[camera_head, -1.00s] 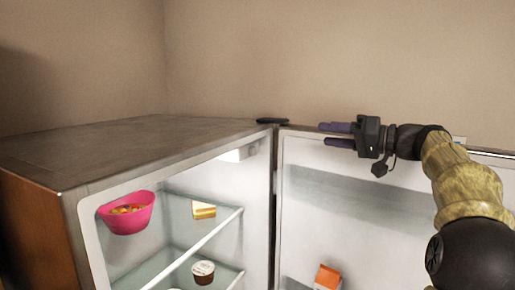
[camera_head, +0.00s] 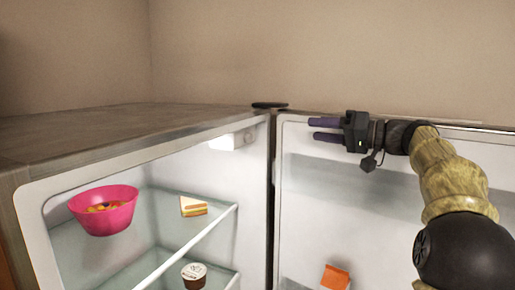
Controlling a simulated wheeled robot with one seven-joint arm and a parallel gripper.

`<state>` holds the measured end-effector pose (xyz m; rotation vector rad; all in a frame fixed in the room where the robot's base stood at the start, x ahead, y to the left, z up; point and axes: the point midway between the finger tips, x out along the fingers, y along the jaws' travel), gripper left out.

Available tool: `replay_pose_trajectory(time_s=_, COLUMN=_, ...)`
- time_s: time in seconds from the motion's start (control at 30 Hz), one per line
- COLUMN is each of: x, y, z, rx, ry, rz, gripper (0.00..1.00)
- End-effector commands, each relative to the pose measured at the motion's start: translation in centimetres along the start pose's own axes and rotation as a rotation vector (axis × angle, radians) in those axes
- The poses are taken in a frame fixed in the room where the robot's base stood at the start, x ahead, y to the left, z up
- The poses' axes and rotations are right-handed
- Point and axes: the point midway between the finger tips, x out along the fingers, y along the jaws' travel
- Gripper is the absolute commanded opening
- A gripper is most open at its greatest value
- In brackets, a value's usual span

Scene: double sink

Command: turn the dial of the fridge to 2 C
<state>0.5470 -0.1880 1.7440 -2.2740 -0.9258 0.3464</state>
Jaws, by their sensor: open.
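The fridge stands open, with its grey top (camera_head: 120,128) at left and its white door (camera_head: 300,225) swung out to the right. A small white box (camera_head: 231,141) is fixed under the fridge's ceiling at the back right of the inside, with a small round detail on its right side that looks like the dial. Its marks are too small to read. My gripper (camera_head: 311,129) is open and empty, in front of the upper part of the door. Its purple fingers point left toward the white box, with a clear gap between them.
A pink bowl (camera_head: 105,211) with food and a sandwich (camera_head: 193,206) are on the upper glass shelf. A brown and white cup (camera_head: 194,274) is on the lower shelf. An orange carton (camera_head: 335,277) is at the door. The space above the upper shelf is free near the box.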

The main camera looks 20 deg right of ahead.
Motion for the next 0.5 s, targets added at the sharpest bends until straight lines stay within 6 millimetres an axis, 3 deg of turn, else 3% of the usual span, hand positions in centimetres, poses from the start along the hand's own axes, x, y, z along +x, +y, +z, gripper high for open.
replay_pose_trajectory(time_s=0.33, x=-0.1, y=2.7, z=3.0, rx=0.001, ry=0.002, rz=0.002, gripper=0.48)
replay_pose_trajectory(time_s=0.5, x=-0.2, y=2.9, z=3.2, rx=0.0, ry=0.002, rz=0.003, gripper=0.48)
